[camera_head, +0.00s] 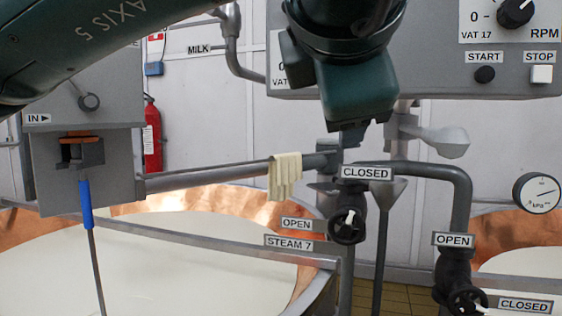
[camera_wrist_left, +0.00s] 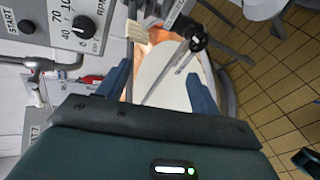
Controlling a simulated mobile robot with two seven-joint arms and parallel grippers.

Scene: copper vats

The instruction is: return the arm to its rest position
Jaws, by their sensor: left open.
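My left arm enters from the upper left in the head view. Its left gripper (camera_head: 350,138) points down in front of the grey control panel, just above the upper CLOSED label in the picture. In the left wrist view the left gripper (camera_wrist_left: 160,82) has its two blue fingers spread apart with nothing held between them. The copper vat's white contents and a pipe show beyond the fingers. The fingertips are hard to make out in the head view, and their depth from the valve pipe is unclear. My right gripper is in neither view.
A valve handwheel (camera_head: 347,226) sits below the gripper in the head view. The control panel (camera_head: 410,78) is behind it. A cloth (camera_head: 285,176) hangs on the horizontal pipe (camera_head: 215,178) over the copper vat (camera_head: 190,199). A pressure gauge (camera_head: 537,193) is at the right.

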